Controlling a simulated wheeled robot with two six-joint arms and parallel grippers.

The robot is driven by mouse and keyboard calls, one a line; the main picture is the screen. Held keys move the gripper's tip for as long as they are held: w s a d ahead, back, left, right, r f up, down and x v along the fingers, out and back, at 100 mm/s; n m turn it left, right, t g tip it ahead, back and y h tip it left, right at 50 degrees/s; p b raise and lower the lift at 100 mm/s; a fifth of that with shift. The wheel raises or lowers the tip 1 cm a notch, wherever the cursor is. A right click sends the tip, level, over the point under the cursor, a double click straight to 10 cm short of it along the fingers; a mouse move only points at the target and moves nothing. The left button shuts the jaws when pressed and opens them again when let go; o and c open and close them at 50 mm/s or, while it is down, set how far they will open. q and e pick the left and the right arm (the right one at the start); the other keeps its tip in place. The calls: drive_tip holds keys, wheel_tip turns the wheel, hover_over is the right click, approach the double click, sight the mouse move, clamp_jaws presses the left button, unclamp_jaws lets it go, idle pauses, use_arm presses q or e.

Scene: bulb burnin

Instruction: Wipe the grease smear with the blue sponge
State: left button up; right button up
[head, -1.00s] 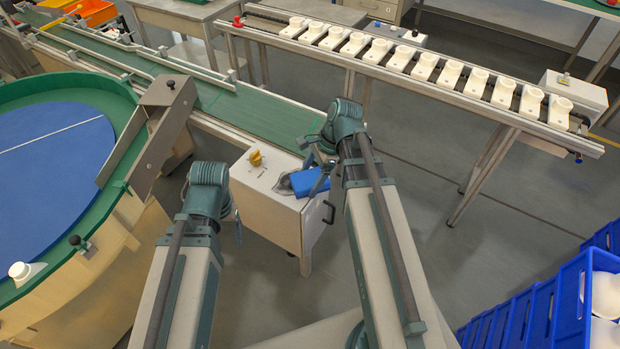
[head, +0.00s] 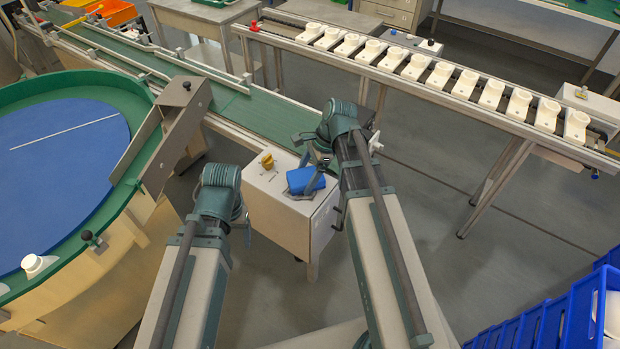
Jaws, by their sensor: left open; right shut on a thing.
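The blue sponge (head: 305,180) is at the top of the white control box at the end of the green conveyor. My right gripper (head: 308,165) is shut on it, reaching over the box from the right. The sponge looks on or just above the box top; I cannot tell if it touches. I cannot make out the grease smear clearly; the sponge and gripper cover part of the box top. My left gripper (head: 247,230) hangs low in front of the box, open and empty, partly hidden by its own wrist.
The green conveyor (head: 230,106) runs behind. A round blue-topped table (head: 60,175) stands at left, a rail of white fixtures (head: 440,75) at back right, blue crates (head: 545,325) at lower right.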

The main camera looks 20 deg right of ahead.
sight(317, 194)
drive_tip(key=shift+w+a, duration=0.9)
drive_tip(key=shift+w, duration=0.2)
drive_tip(key=shift+w+a, duration=0.85)
drive_tip(key=shift+w, duration=0.25)
drive_tip(key=shift+s, duration=0.1)
drive_tip(key=shift+s+d+r, duration=0.15)
drive_tip(key=shift+s+d, duration=0.9)
drive_tip(key=shift+s, duration=0.25)
drive_tip(key=shift+s+d, duration=0.1)
drive_tip(key=shift+s+d+f, duration=0.15)
drive_tip(key=shift+s+d, duration=1)
drive_tip(key=shift+s, duration=0.25)
drive_tip(key=shift+s+d+f, duration=0.15)
drive_tip(key=shift+s+d, duration=0.95)
drive_tip(key=shift+s, duration=0.3)
drive_tip(key=shift+a, duration=0.1)
